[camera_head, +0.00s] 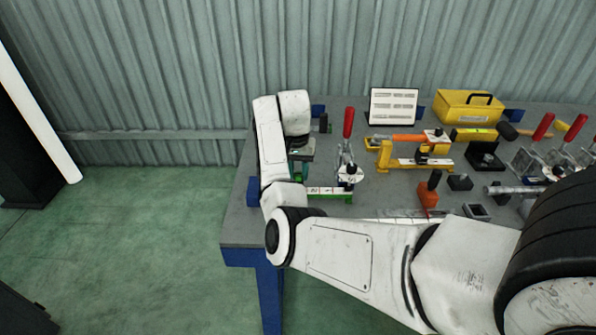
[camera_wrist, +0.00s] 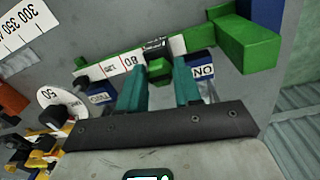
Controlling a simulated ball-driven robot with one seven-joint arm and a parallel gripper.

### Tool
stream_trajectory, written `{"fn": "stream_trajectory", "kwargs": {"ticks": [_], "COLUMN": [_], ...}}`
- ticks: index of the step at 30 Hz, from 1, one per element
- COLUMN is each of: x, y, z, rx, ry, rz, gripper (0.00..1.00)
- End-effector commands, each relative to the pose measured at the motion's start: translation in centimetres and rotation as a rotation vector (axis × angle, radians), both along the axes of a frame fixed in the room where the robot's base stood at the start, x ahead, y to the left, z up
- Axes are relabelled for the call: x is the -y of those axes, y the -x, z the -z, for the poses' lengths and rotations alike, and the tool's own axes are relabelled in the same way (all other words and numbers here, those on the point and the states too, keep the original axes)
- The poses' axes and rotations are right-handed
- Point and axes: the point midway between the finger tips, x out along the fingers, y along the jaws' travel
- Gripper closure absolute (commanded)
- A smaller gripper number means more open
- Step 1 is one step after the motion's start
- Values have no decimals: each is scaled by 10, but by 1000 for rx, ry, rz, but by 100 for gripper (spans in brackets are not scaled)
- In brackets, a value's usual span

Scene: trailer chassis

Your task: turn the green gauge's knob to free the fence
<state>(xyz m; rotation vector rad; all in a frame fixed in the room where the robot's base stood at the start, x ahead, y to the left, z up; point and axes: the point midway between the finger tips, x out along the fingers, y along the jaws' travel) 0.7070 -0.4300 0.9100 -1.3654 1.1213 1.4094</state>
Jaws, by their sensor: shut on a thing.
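The green gauge (camera_head: 326,193) lies at the near left of the workbench, with a white scale strip on its bar. It also shows in the wrist view (camera_wrist: 240,42), with a large green block at its right end. A small green piece (camera_wrist: 160,70) and a dark part (camera_wrist: 156,46) sit at the middle of the bar, between my fingers. My gripper (camera_wrist: 163,76) points at this spot, its teal fingers on either side. It is shut on the gauge's knob, whose gripped part is mostly hidden. In the head view my gripper (camera_head: 300,170) is over the gauge's left end.
A yellow gauge (camera_head: 415,160), an orange-handled tool (camera_head: 400,138), a black-topped red block (camera_head: 428,195) and a yellow toolbox (camera_head: 468,107) lie farther right. A white chart (camera_head: 393,105) stands behind.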

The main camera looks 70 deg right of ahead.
Motion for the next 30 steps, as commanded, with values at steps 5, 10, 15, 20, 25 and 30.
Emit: {"fn": "stream_trajectory", "kwargs": {"ticks": [5,10,15,20,25,30], "x": [0,0,0,0,0,0], "y": [0,0,0,1,1,2], "z": [0,-1,-3,-5,-6,-6], "rx": [0,0,0,-1,-2,-1], "ry": [0,1,-1,-1,0,-1], "rz": [0,-8,-54,-146,-289,-450], "gripper": [97,98,98,98,98,98]}}
